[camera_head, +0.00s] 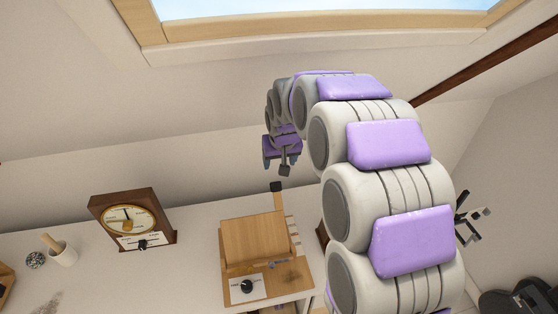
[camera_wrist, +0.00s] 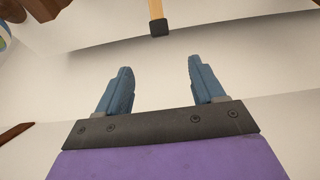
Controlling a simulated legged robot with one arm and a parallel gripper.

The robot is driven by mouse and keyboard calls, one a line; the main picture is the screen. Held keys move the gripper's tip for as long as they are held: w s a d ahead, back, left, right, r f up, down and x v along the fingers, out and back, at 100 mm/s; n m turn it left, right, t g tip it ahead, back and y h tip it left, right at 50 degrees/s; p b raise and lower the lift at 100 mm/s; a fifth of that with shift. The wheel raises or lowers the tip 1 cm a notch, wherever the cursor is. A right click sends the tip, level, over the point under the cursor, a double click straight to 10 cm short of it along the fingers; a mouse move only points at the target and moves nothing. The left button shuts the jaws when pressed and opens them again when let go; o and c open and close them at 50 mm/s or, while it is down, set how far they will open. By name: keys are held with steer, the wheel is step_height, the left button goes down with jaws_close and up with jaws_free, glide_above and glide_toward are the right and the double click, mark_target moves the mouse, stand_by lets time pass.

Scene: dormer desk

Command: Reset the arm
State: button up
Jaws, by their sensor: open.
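My arm rises in a purple-and-white arc on the right of the head view and bends over at its top. My gripper (camera_head: 283,168) hangs from the far end, small and in front of the sloped wall, above the desk. In the wrist view its two blue fingers (camera_wrist: 160,66) are spread apart with nothing between them. A wooden bar with a black end (camera_head: 277,187) stands up from a wooden box (camera_head: 253,240) below the gripper. The same black end shows beyond the fingers in the wrist view (camera_wrist: 158,28), apart from them.
The white desk (camera_head: 190,270) holds a wooden clock (camera_head: 130,218), a white cup (camera_head: 63,252) and a dark ball-like object (camera_head: 35,260) on the left. A white panel with a black knob (camera_head: 247,287) is on the box. A wood-framed window (camera_head: 300,28) is above.

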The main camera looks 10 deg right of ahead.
steer(key=shift+s, duration=0.1)
steer(key=s+g+b, duration=0.3)
steer(key=s+g, duration=0.2)
steer(key=s, duration=3.6)
steer(key=shift+s+f+g, duration=0.25)
steer(key=shift+f+g, duration=0.15)
steer(key=shift+f, duration=0.05)
